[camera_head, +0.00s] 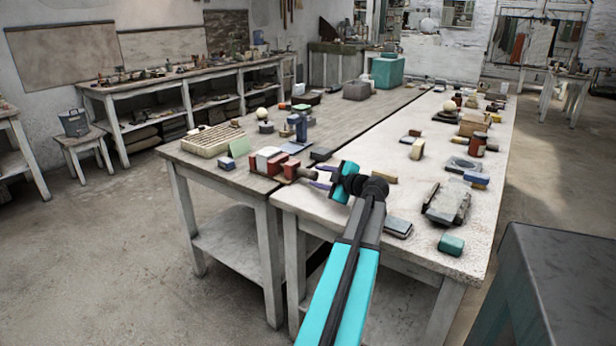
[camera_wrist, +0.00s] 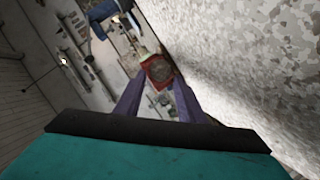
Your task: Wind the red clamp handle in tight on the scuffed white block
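The red clamp (camera_head: 291,166) stands on the near end of the left, grey-topped table. A white block (camera_head: 268,158) sits between its red jaws. The clamp's dark reddish handle (camera_head: 307,173) sticks out to the right, toward my gripper (camera_head: 318,177). In the wrist view a red shape with a brownish face (camera_wrist: 159,71), probably the clamp's handle end, shows just beyond and between my gripper's purple fingertips (camera_wrist: 158,86). The fingers are apart with a gap between them. I cannot tell whether they touch the handle. Scuffs on the block are too small to see.
A cream grid tray (camera_head: 212,141), a green card (camera_head: 240,147) and a dark block (camera_head: 321,154) are near the clamp. The pale right table (camera_head: 330,205) carries a grey device (camera_head: 446,203) and a teal block (camera_head: 451,244). A narrow gap separates the tables.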

